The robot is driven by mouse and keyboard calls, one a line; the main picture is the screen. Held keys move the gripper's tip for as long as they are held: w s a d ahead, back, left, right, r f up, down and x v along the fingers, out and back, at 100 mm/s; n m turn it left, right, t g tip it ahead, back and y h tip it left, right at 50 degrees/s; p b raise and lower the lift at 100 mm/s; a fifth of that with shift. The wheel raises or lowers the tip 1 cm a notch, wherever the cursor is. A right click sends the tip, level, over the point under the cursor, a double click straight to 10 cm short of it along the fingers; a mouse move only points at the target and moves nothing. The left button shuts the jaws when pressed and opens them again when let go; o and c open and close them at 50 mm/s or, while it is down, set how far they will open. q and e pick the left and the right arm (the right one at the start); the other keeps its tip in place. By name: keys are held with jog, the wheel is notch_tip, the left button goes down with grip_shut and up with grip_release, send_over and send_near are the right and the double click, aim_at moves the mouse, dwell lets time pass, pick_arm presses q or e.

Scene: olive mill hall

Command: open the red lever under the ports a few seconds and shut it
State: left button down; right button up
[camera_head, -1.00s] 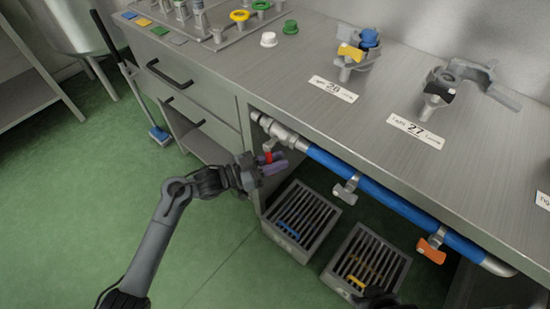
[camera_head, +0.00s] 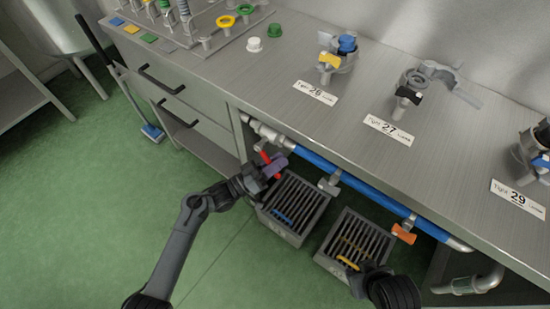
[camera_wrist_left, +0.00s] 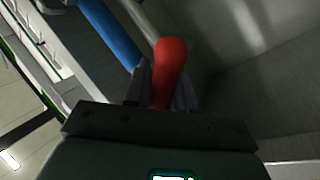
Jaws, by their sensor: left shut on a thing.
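The red lever (camera_head: 265,156) hangs under the pipe at the left end below the bench edge. My left gripper (camera_head: 272,170) is at it. In the left wrist view the red lever (camera_wrist_left: 168,70) stands between the two fingers (camera_wrist_left: 162,90), which are shut on it. Part of the lever is hidden by the fingers. My right gripper is not clearly seen; only a dark part of my right arm shows at the bottom of the head view.
The blue pipe (camera_head: 370,189) runs under the bench edge, with a grey lever (camera_head: 329,184) and an orange lever (camera_head: 403,234). Two slatted crates stand below, the left crate (camera_head: 297,238) and the right crate (camera_head: 329,264). Valve fittings stand on the bench top (camera_head: 300,60).

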dwell(0.4)
pick_arm(q)
jog(key=c, duration=1)
grip_release()
jog(key=shift+c, duration=0.2)
jog(key=shift+a, duration=0.1)
jog(key=p+v, duration=0.2)
jog(key=v, duration=0.8)
jog(key=shift+s+a+p, duration=0.25)
jog(key=shift+p, duration=0.1)
jog(key=shift+f, duration=0.1)
jog(key=shift+c, duration=0.3)
